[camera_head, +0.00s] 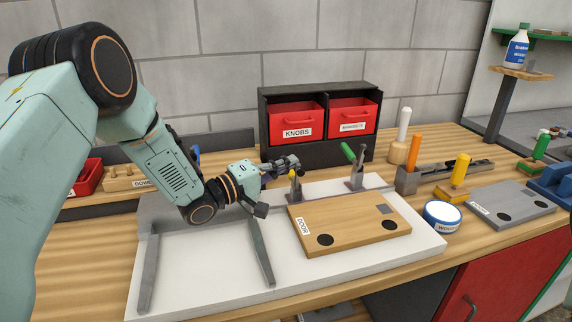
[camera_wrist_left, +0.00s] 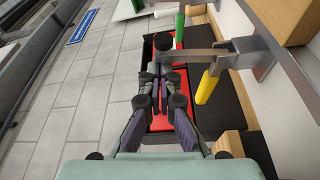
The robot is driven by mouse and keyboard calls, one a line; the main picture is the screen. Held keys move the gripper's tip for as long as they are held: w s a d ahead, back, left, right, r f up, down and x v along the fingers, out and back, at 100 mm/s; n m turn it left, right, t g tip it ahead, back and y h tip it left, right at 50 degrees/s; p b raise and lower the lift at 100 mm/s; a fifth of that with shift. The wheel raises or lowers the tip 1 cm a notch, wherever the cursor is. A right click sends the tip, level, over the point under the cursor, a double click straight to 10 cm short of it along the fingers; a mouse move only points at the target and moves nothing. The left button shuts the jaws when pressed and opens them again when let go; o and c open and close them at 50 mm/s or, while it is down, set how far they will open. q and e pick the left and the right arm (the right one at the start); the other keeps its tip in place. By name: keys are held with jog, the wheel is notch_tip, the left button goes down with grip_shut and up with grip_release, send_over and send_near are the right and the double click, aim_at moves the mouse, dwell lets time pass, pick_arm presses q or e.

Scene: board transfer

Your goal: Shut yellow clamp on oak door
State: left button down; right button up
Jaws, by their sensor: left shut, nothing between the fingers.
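The oak door (camera_head: 340,232) lies flat on the white board (camera_head: 200,280), with a "DOOR" label and two dark round spots. The yellow clamp (camera_head: 297,188) stands at its back left edge. Its yellow handle (camera_wrist_left: 207,86) shows in the wrist view to the right of my fingers; in the head view my gripper partly hides it. My left gripper (camera_head: 291,163) is shut and empty, just above and behind the handle. I cannot tell whether it touches the handle. The green-handled clamp (camera_head: 353,170) stands at the door's back edge, its handle leaning left.
A dark shelf with red bins (camera_head: 297,121) stands close behind the gripper. Right of the board are a blue-and-white tin (camera_head: 442,216), a grey plate (camera_head: 512,208) and several handled tools. Grey rails (camera_head: 262,252) lie on the board's left, where it is otherwise clear.

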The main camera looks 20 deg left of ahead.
aim_at(297, 171)
pick_arm(q)
jog(key=shift+s+d+m, duration=0.1)
jog(key=shift+d+m, duration=0.1)
jog(key=shift+m, duration=0.1)
jog(key=shift+s+f+m, duration=0.1)
jog(key=shift+s+m, duration=0.05)
jog(key=shift+m, duration=0.15)
jog(key=shift+s+d+f+m+h+b, duration=0.1)
jog(key=shift+s+d+m+h+b, duration=0.3)
jog(key=shift+m, duration=0.5)
jog(key=shift+s+d+f+m+h+b, duration=0.15)
jog(key=shift+s+m+h+b, duration=0.3)
jog(key=shift+m, duration=0.45)
jog(key=shift+d, duration=0.1)
jog(key=shift+s+d, duration=0.1)
jog(key=shift+s, duration=0.05)
